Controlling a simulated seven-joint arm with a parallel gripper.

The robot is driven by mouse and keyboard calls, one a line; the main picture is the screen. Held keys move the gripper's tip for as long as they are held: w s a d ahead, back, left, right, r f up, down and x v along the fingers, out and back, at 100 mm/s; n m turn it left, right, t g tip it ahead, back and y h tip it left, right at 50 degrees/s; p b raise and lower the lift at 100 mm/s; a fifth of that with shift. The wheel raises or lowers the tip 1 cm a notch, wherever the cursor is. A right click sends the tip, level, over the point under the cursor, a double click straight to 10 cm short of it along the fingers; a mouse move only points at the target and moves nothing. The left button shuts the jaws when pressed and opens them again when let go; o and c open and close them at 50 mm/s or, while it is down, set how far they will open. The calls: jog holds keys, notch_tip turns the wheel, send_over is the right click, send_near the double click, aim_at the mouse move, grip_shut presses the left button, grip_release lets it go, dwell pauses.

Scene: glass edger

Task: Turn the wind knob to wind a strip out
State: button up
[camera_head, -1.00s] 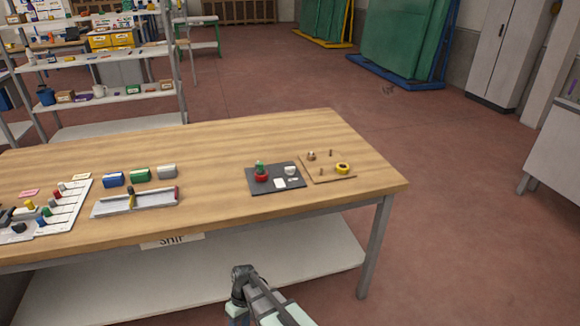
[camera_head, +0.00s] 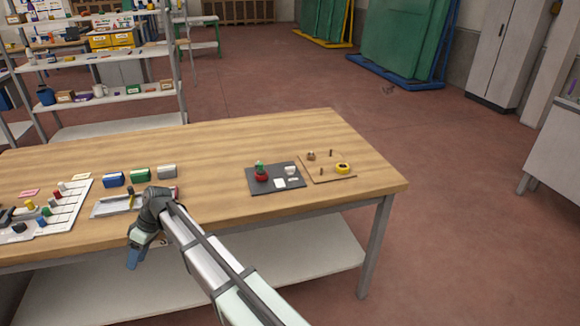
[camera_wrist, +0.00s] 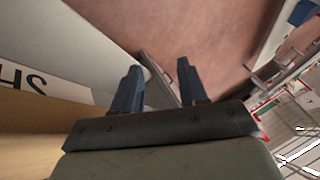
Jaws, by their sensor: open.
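I cannot tell which part is the wind knob, and I see no strip for certain. A long grey tray-like fixture (camera_head: 108,208) lies near the front edge of the table, with a dark and yellow upright piece on it and a small red part at its right end. My arm covers some of it. My gripper (camera_head: 133,263) hangs in front of the table's front edge, left of the middle, pointing down. In the wrist view my gripper (camera_wrist: 158,65) is open and empty, with its two blue fingers apart.
The lower shelf (camera_head: 310,255) lies beneath.

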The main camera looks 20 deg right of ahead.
jog(key=w+d+r+n, duration=0.1)
jog(key=w+r+n, duration=0.1)
jog(key=w+r, duration=0.4)
jog(key=w+d+r, duration=0.1)
jog(key=w+d, duration=0.2)
jog(key=d, duration=0.2)
jog(key=w+d+r+t+h, duration=0.1)
jog(key=w+d, duration=0.3)
jog(key=d, duration=0.2)
jog(key=w+d+r+t, duration=0.1)
jog(key=w+d+r, duration=0.1)
jog(key=w+d, duration=0.2)
jog(key=shift+w+d+r+n+h, duration=0.1)
jog(key=shift+d+n+h, duration=0.3)
jog(key=shift+d, duration=0.4)
jog(key=w+d+r+n+h, duration=0.15)
jog(key=w+d, duration=0.25)
jog(key=d, duration=0.6)
jog(key=w+d+r+m+h, duration=0.1)
jog(key=w+d+r, duration=0.2)
jog(key=d, duration=0.7)
notch_tip(320, 180, up, 4)
jog(key=r+n+h, duration=0.1)
jog(key=h, duration=0.1)
send_over(290, 170)
jog(key=shift+t, duration=0.4)
jog(key=f, duration=1.3)
jog(key=shift+w+d+f, duration=0.15)
jog(key=shift+w+f, duration=0.25)
grip_shut()
